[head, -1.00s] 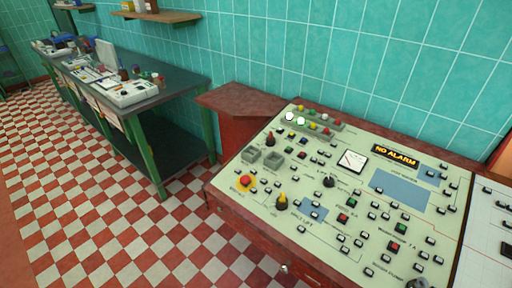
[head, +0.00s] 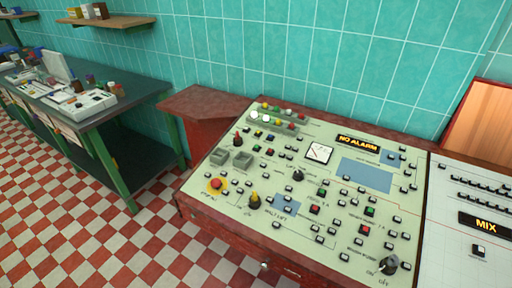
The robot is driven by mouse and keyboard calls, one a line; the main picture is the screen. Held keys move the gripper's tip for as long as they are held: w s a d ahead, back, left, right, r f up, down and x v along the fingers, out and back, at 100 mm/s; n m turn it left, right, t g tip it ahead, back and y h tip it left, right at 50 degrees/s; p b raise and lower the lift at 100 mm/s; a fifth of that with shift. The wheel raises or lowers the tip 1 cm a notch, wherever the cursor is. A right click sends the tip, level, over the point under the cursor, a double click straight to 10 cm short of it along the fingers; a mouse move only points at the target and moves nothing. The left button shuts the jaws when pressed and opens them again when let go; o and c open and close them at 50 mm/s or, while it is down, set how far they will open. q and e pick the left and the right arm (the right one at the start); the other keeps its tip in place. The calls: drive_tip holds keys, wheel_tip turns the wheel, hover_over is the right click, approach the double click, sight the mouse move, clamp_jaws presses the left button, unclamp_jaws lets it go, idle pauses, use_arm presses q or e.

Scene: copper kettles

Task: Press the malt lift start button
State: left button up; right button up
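A pale green control panel (head: 330,232) in a red cabinet fills the middle and right of the head view. Its small lettering appears upside down and is mostly too small to read. A label that seems to read "malt lift" is near the blue patch (head: 287,205) at the panel's front left. Beside it are a yellow-and-black knob (head: 254,200) and a red mushroom button on a yellow base (head: 216,184). Green buttons (head: 369,211) and red buttons (head: 314,209) sit to the right. I cannot tell which is the malt lift start button. Neither gripper is in view.
A "NO ALARM" display (head: 358,144) and a dial (head: 318,153) are on the panel. A white panel with a "MIX" display (head: 485,225) adjoins at right. A dark workbench (head: 120,106) with equipment stands at left. The checkered floor (head: 80,230) between is clear.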

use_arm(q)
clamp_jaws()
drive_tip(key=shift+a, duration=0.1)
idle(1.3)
